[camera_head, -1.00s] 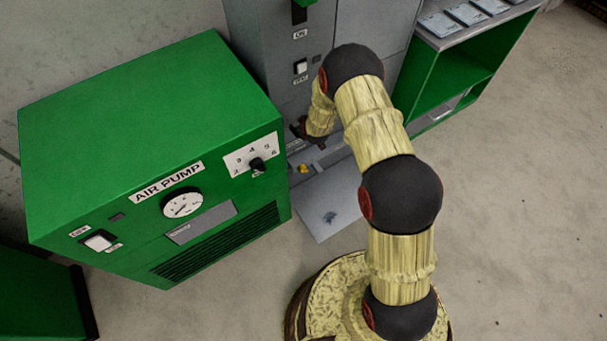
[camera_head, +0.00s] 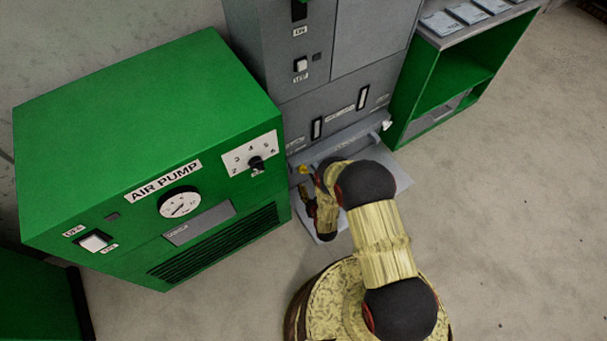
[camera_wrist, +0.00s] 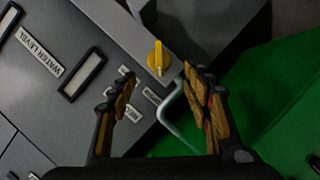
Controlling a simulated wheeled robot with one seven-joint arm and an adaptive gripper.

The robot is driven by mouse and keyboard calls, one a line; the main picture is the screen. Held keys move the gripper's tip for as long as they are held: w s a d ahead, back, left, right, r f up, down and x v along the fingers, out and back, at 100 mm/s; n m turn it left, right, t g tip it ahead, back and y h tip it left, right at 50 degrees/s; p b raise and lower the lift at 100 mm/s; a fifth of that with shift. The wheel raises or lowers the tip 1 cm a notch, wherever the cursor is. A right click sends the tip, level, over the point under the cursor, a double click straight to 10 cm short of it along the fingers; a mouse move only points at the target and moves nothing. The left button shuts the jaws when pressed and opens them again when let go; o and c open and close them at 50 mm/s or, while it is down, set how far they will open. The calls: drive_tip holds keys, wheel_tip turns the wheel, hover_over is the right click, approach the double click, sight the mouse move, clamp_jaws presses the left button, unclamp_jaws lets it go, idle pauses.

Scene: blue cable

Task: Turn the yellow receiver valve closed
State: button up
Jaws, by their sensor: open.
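The yellow receiver valve (camera_wrist: 158,58) is a small knob on the grey machine in the wrist view, ahead of my open gripper and roughly centred between its fingers. The knob lies beyond the fingertips, apart from them. In the head view the valve (camera_head: 303,169) shows as a small yellow spot low on the grey cabinet, beside the green air pump. My gripper (camera_wrist: 160,84) is open and empty, its two fingers spread wide. In the head view my gripper (camera_head: 306,198) is partly hidden by my wrist, just in front of the valve.
The green air pump (camera_head: 150,120) stands close on the left. The grey cabinet (camera_head: 330,60) rises behind, with a green shelf (camera_head: 455,75) at its right. A bent pipe (camera_wrist: 172,115) runs below the valve. A label reading WATER LEVEL (camera_wrist: 40,52) is on the panel. Open floor (camera_head: 520,200) lies right.

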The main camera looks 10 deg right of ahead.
sight(304, 172)
drive_tip(key=b+x, duration=0.2)
drive_tip(key=x, duration=0.5)
drive_tip(key=shift+w+b, duration=0.3)
drive_tip(key=shift+b, duration=0.1)
drive_tip(key=shift+c, duration=0.3)
drive_tip(key=c, duration=1.1)
drive_tip(key=shift+d, duration=0.1)
drive_tip(key=m, duration=0.1)
drive_tip(key=m+g+y, duration=0.1)
drive_tip(key=m, duration=0.1)
drive_tip(key=shift+d+r+y, duration=0.15)
drive_tip(key=shift+d+y, duration=0.05)
drive_tip(key=shift+y, duration=0.1)
drive_tip(key=m+y, duration=0.1)
drive_tip(key=m+g+y, duration=0.1)
drive_tip(key=m, duration=0.1)
drive_tip(key=shift+d, duration=0.25)
drive_tip(key=m+y, duration=0.1)
drive_tip(key=m, duration=0.1)
drive_tip(key=m+y, duration=0.1)
drive_tip(key=shift+w+d+m, duration=0.1)
drive_tip(key=shift+d+m, duration=0.15)
drive_tip(key=shift+m, duration=0.15)
drive_tip(key=shift+w+d+m+g+y, duration=0.1)
drive_tip(key=shift+m+g+y, duration=0.2)
drive_tip(key=shift+m+y, duration=0.85)
drive_tip(key=shift+m, duration=0.25)
